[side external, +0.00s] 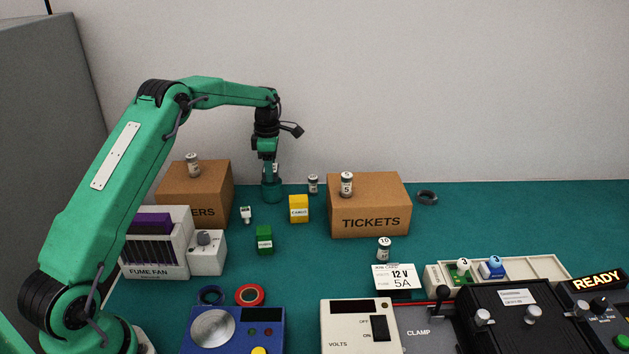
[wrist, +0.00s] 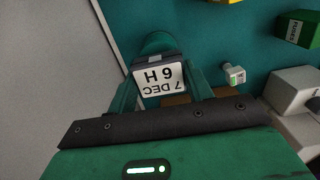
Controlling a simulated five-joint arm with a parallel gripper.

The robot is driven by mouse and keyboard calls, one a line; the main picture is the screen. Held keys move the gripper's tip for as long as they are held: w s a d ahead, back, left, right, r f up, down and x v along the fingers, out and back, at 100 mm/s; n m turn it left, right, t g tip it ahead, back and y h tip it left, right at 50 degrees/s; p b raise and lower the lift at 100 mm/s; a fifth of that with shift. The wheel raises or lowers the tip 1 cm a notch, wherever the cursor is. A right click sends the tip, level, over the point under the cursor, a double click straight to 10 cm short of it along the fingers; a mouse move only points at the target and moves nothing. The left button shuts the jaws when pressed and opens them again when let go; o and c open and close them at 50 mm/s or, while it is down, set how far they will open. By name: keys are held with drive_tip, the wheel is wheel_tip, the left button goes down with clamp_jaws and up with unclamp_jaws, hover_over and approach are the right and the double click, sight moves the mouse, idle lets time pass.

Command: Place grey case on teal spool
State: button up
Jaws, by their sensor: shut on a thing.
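My gripper (side external: 270,174) points down at the back of the teal table, between the two cardboard boxes. The teal spool (side external: 271,191) stands upright on the table directly below my fingers. In the wrist view the teal spool (wrist: 158,40) shows just beyond the case, partly covered by it. The case is over or very close to the spool's top; I cannot tell whether they touch. In the side view my fingers mostly hide the case.
A box (side external: 212,185) with a jar on it stands left of the spool; the TICKETS box (side external: 370,212) stands right. A yellow block (side external: 298,209), green block (side external: 265,240) and small white bottle (side external: 246,214) are nearby. Instruments fill the front; the back right is mostly clear.

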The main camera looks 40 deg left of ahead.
drive_tip(key=shift+f, duration=0.6)
drive_tip(key=shift+f, duration=0.2)
drive_tip(key=o, duration=1)
drive_tip(key=shift+r, duration=0.15)
wheel_tip(320, 180, up, 12)
drive_tip(key=shift+r, duration=0.1)
